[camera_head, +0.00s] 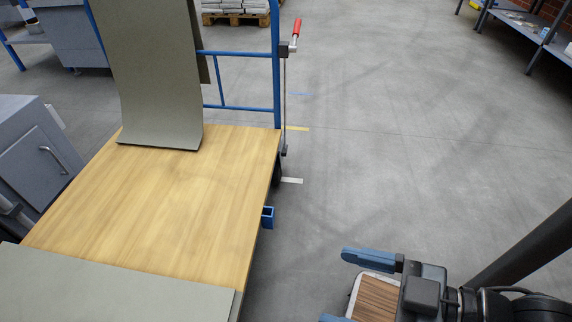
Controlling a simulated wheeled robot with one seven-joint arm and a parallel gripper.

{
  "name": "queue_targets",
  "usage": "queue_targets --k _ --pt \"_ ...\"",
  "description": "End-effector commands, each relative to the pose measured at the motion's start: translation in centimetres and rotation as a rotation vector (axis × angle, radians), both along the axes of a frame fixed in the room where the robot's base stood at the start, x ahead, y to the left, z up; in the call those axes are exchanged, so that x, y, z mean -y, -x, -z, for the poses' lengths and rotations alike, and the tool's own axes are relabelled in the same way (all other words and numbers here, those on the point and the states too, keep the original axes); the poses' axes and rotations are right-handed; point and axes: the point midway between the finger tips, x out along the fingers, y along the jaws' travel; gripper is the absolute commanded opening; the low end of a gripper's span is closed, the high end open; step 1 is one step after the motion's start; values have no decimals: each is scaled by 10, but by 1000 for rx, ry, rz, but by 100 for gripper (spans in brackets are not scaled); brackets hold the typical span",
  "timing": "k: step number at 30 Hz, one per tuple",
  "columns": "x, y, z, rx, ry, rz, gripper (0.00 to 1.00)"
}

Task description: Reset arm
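My gripper (345,288) is at the bottom right of the head view, above the floor and to the right of the wooden table. Its two blue fingers are spread apart and nothing shows held between them. The lower finger is partly cut off by the frame's bottom edge. My dark arm runs off to the right edge.
A wooden-topped table (190,205) fills the left. A grey-green curved sheet (160,85) stands at its far end, and a flat grey panel (100,290) lies at its near end. A blue rail frame (277,80) stands behind. Open floor (420,150) lies right; shelves (530,30) stand far right.

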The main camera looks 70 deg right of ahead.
Motion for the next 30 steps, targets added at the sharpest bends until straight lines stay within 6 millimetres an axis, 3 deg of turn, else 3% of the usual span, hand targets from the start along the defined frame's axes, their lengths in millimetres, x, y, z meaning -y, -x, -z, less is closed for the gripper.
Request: queue_targets --k 5,24,27,30 --pt "0 0 -40 0 0 0 90" --pt "0 0 -220 0 0 0 90" --pt "0 0 -242 0 0 0 90" --pt "0 0 -250 0 0 0 90"
